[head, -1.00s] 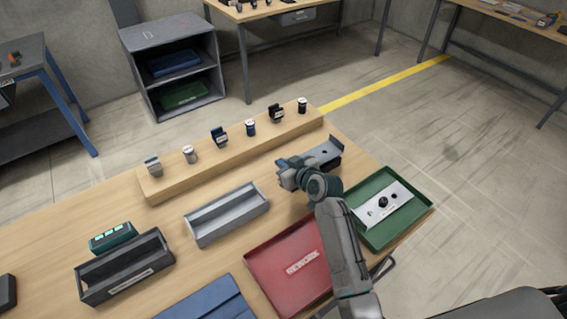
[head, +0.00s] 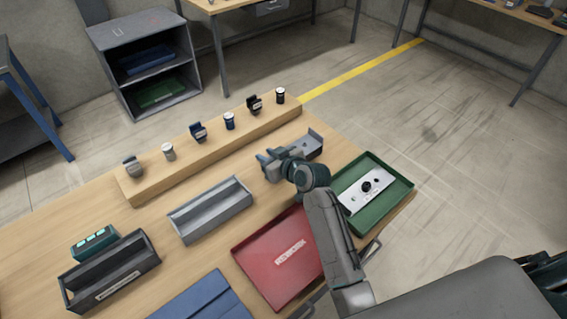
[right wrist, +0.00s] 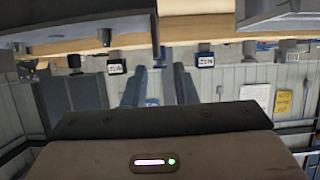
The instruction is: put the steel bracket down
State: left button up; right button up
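A pale steel bracket (head: 355,199) lies flat in the green tray (head: 405,192) on the right side of the table. A dark round knob sits on its middle. My right gripper (head: 264,162) is left of the green tray, apart from the bracket, above the table. In the right wrist view its two fingers (right wrist: 160,88) stand apart with nothing between them. That view is upside down, and I cannot make out the bracket in it. My left gripper is not in view.
A grey fixture (head: 308,147) with an upright end stands just behind my right gripper. A red tray (head: 262,257) lies in front, partly behind my forearm. A grey trough (head: 212,213) and a dark bin (head: 108,277) lie left. A wooden rail (head: 205,153) holds several small parts.

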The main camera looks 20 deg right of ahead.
jog(key=b+v, duration=0.2)
jog(key=v, duration=0.8)
dwell(0.5)
